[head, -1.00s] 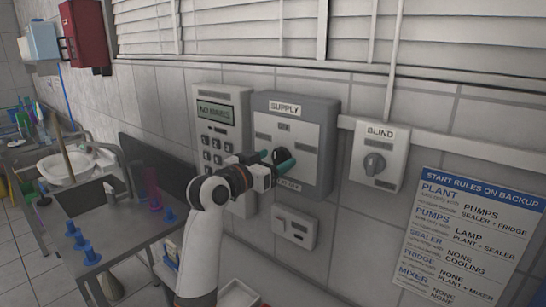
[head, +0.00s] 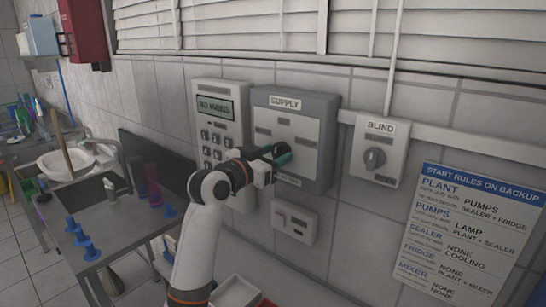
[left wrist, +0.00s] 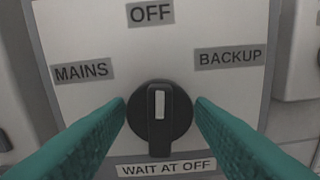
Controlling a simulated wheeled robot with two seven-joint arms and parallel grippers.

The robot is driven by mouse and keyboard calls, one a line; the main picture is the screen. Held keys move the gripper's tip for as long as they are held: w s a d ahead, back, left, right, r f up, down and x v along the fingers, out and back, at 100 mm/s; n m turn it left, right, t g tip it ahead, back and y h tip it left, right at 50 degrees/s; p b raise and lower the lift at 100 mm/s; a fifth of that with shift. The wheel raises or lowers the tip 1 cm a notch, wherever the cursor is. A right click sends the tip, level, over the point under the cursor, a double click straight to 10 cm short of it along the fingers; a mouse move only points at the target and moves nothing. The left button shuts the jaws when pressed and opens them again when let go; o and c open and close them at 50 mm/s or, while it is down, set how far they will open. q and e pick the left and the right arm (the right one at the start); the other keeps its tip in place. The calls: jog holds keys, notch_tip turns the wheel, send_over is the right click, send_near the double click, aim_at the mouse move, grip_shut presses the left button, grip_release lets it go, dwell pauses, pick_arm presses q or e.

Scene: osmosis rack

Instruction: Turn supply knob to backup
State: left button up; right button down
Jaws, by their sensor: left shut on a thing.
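The supply box (head: 322,130) is a grey wall panel labelled SUPPLY. In the left wrist view its plate (left wrist: 205,25) carries the labels MAINS at left, OFF at top, BACKUP at right and WAIT AT OFF below. The round black supply knob (left wrist: 160,118) has a white mark pointing straight up to OFF. My left gripper (head: 283,154) is at the box, its teal fingers on either side of the knob; they also show in the left wrist view (left wrist: 160,112). It is shut on the knob. In the head view the fingers largely hide the knob. My right gripper is not in view.
A keypad box (head: 216,107) reading NO MAINS is left of the supply box. A BLIND knob box (head: 378,155) is to the right, a small box (head: 294,221) below. A rules sheet (head: 465,225) hangs at right. A sink bench (head: 105,217) stands at left.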

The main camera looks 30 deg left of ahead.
pick_arm(q)
jog(key=m, duration=0.2)
jog(key=shift+f+m+b, duration=0.1)
jog(key=shift+m+b, duration=0.2)
jog(key=shift+b, duration=0.05)
jog(key=m, duration=0.2)
jog(key=shift+m, duration=0.3)
jog(key=m, duration=0.2)
jog(key=shift+d+m, duration=0.1)
jog(key=shift+m, duration=0.2)
jog(key=shift+m+p, duration=0.35)
jog(key=shift+m, duration=1.15)
jog(key=shift+d+f, duration=0.1)
jog(key=o, duration=1)
jog(key=shift+c, duration=0.2)
jog(key=shift+s, duration=0.1)
